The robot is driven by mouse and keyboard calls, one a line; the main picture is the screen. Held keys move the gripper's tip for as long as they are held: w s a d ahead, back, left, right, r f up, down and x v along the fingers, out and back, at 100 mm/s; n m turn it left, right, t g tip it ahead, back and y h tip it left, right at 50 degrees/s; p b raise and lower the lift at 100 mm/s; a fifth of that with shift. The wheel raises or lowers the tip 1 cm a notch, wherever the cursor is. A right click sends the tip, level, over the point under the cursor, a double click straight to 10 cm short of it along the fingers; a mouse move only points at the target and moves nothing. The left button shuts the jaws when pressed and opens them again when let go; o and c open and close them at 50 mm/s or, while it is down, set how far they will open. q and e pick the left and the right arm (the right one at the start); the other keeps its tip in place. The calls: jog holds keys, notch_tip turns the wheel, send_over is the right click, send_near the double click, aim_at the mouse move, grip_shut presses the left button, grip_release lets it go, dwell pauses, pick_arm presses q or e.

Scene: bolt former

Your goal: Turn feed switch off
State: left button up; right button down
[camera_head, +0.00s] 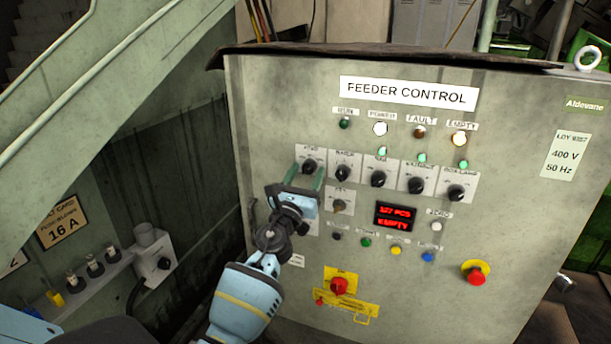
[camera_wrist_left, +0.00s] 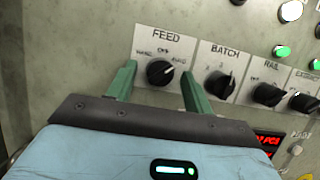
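The feed switch (camera_head: 309,166) is a black rotary knob on a white plate at the left end of the upper knob row. In the left wrist view the feed switch (camera_wrist_left: 160,73) sits under the word FEED, with HAND, OFF and AUTO marks around it. Its pale pointer mark leans up and to the right, towards AUTO. My left gripper (camera_head: 303,181) is open, just below and in front of the knob. In the left wrist view its green fingers (camera_wrist_left: 157,82) stand on either side of the knob, with gaps; contact is not visible. My right gripper is not in view.
The batch knob (camera_wrist_left: 223,84) is close right of the right finger. More knobs, lamps and a red display (camera_head: 395,216) fill the panel. A red rotary switch (camera_head: 340,286) and an emergency stop button (camera_head: 475,272) are lower. A stair rail (camera_head: 90,75) is at left.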

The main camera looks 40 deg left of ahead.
pick_arm(q)
jog(key=c, duration=0.9)
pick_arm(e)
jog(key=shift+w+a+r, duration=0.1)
pick_arm(q)
jog(key=shift+n+y, duration=0.4)
jog(key=shift+n, duration=0.2)
jog(key=n+y, duration=0.1)
jog(key=n, duration=0.1)
jog(key=n+g+y, duration=0.1)
jog(key=n, duration=0.2)
jog(key=shift+d+y, duration=0.15)
jog(key=shift+y, duration=0.15)
jog(key=n+g+y, duration=0.1)
jog(key=n, duration=0.2)
jog(key=n+g, duration=0.1)
jog(key=n, duration=0.2)
jog(key=shift+d+r+y, duration=0.15)
jog(key=shift+y, duration=0.25)
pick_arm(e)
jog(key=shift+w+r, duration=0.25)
pick_arm(q)
jog(key=shift+n+g+p, duration=0.3)
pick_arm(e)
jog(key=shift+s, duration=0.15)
pick_arm(q)
jog(key=o, duration=0.9)
jog(key=shift+o, duration=0.2)
